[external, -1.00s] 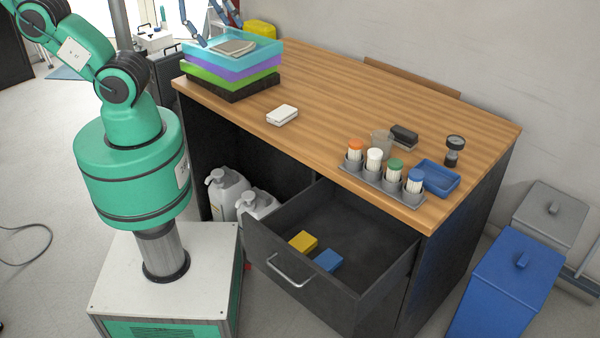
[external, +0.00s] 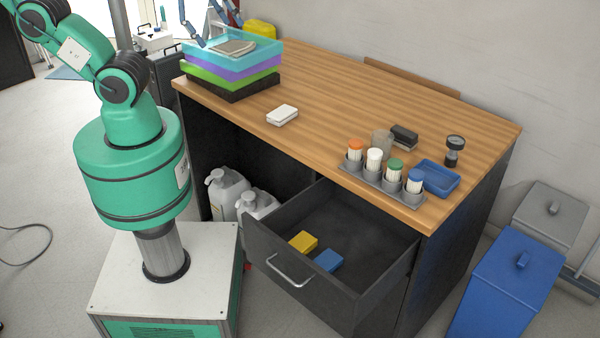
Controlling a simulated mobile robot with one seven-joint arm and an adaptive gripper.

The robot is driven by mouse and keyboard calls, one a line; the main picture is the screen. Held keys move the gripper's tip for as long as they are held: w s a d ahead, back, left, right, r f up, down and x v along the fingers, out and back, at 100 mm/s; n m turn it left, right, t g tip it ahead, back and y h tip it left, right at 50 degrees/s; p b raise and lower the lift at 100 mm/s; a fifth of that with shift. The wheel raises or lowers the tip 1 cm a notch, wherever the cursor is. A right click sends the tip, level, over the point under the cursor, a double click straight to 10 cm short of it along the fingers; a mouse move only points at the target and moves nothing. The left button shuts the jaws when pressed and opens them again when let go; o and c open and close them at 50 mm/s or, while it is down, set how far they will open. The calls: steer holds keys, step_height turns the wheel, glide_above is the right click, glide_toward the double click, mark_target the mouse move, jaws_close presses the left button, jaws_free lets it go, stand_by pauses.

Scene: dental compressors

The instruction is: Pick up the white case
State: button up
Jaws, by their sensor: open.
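The white case (external: 282,115) is a small, flat white box lying on the wooden tabletop, near its front edge and left of the middle. Nothing touches it. My gripper (external: 220,35) shows only in part at the top edge of the picture, as two blue fingers spread apart. It is open and appears empty, above or behind the stacked trays, up and to the left of the case. Its upper part is out of frame.
Stacked trays (external: 232,75) stand left of the case, with a grey cloth on top. The open drawer (external: 360,245) juts out below. The table's middle is clear.

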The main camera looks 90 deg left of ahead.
steer(key=n+g+p, duration=0.6)
steer(key=n, duration=0.4)
glide_above(286, 112)
step_height(286, 112, down, 25)
steer(key=shift+d+r, duration=0.1)
steer(key=shift+r, duration=0.1)
steer(key=shift+f+b, duration=0.75)
steer(key=shift+f, duration=3.5)
